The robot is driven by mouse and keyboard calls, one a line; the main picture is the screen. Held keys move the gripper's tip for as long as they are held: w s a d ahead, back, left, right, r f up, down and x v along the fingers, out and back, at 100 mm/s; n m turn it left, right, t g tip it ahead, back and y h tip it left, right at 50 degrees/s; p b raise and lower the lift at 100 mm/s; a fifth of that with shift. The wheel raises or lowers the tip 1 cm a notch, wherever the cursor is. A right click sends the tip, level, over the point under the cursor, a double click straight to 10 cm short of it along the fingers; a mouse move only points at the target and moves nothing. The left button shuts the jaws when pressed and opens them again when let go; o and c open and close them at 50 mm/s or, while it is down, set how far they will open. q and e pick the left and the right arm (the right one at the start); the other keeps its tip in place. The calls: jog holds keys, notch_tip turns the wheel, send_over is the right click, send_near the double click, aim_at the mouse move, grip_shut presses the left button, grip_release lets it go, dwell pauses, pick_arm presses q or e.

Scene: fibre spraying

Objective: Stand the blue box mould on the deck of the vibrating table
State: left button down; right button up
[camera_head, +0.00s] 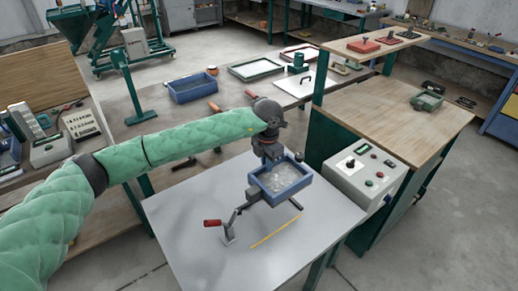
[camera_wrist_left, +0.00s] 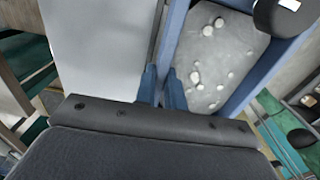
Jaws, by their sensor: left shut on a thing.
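The blue box mould (camera_head: 290,194) is filled with a grey mix with pale lumps. My left gripper (camera_head: 272,163) is shut on the mould's far wall and holds it upright over the right part of the vibrating table's pale deck (camera_head: 190,215). I cannot tell whether its underside touches the deck. In the left wrist view, the fingers (camera_wrist_left: 161,88) pinch one wall of the mould (camera_wrist_left: 268,70), and the deck (camera_wrist_left: 95,45) shows to the left. My right gripper is not in view.
A red-handled clamp (camera_head: 228,229) stands on the deck beside the mould, near a yellow strip (camera_head: 276,231). A control box (camera_head: 366,178) stands at the deck's right. Another blue box (camera_head: 193,87) is on the bench behind.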

aim_at(268, 177)
pick_arm(q)
jog(key=shift+d+f, duration=0.2)
jog(key=shift+f, duration=3.15)
jog(key=shift+f+b, duration=0.4)
jog(key=shift+f, duration=1.65)
jog(key=shift+a+r, duration=0.1)
jog(key=shift+s+a+p, duration=0.4)
jog(key=shift+a+p, duration=0.05)
jog(key=shift+p, duration=0.15)
jog(key=shift+s+a+p, duration=0.4)
jog(key=shift+a+p, duration=0.15)
jog(key=shift+s+a+p, duration=0.25)
jog(key=shift+a+p, duration=0.1)
jog(key=shift+f, duration=0.3)
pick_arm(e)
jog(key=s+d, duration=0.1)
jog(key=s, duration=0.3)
pick_arm(q)
jog(key=shift+f+b, duration=0.1)
jog(key=shift+b, duration=0.2)
jog(key=shift+f, duration=0.25)
jog(key=shift+f+b, duration=0.2)
jog(key=shift+b, duration=0.35)
jog(key=shift+f, duration=0.15)
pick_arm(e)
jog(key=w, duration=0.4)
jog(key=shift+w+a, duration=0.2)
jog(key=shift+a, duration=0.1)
